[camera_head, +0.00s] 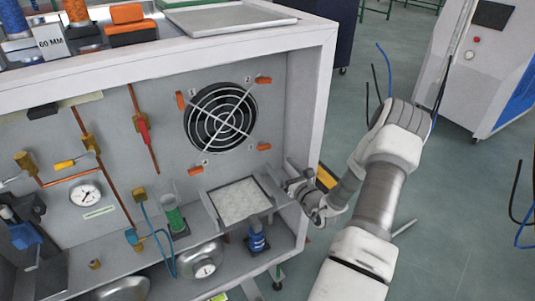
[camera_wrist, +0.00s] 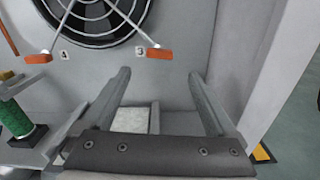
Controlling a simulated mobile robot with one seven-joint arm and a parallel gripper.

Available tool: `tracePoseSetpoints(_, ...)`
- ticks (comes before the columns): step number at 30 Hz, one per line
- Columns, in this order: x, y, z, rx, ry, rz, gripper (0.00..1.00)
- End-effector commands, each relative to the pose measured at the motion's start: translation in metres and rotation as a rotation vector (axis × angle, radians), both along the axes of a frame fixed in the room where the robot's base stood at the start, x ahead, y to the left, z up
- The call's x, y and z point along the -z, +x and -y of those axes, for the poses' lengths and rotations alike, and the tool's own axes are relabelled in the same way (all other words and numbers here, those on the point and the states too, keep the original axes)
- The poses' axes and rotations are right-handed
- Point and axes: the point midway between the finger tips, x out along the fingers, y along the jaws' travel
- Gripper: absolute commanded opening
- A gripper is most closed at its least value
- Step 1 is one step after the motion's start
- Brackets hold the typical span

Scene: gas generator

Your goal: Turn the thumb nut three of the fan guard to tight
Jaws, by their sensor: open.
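The round black fan with its wire guard (camera_head: 221,118) is on the grey back panel of the cabinet. Orange thumb nuts sit at the ends of the guard's arms. Thumb nut three (camera_head: 264,147) is the lower right one, lying nearly level. In the wrist view it (camera_wrist: 160,53) shows beside the label 3, ahead of the fingertips and roughly between them. My gripper (camera_wrist: 160,76) is open and empty, its two fingers apart and not touching the nut. In the head view my gripper (camera_head: 291,180) is below and right of nut three, by the cabinet's right side.
Thumb nut four (camera_wrist: 39,58) is to the left. A framed tray (camera_head: 240,199) and a blue spool (camera_head: 257,238) are below the fan, with a green cylinder (camera_head: 175,219) to their left. The cabinet's right wall (camera_head: 315,130) is close to my arm.

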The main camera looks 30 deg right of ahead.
Motion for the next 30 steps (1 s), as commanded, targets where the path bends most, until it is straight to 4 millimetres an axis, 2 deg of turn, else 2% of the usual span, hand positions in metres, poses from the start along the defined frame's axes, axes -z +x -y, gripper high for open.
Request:
tracePoseSetpoints(1, 0.001, 0.013, -0.001, -0.005, -0.003, 0.003, 0.93)
tracePoseSetpoints(6, 0.002, 0.049, 0.002, -0.003, -0.002, 0.003, 0.93)
tracePoseSetpoints(13, 0.001, 0.082, 0.004, -0.002, -0.001, 0.002, 0.93)
tracePoseSetpoints(18, 0.0, 0.092, 0.005, -0.002, -0.001, 0.0, 0.93)
tracePoseSetpoints(26, 0.0, 0.093, 0.005, -0.001, 0.0, 0.0, 0.93)
tracePoseSetpoints(30, 0.0, 0.093, 0.005, -0.001, 0.0, 0.0, 0.69)
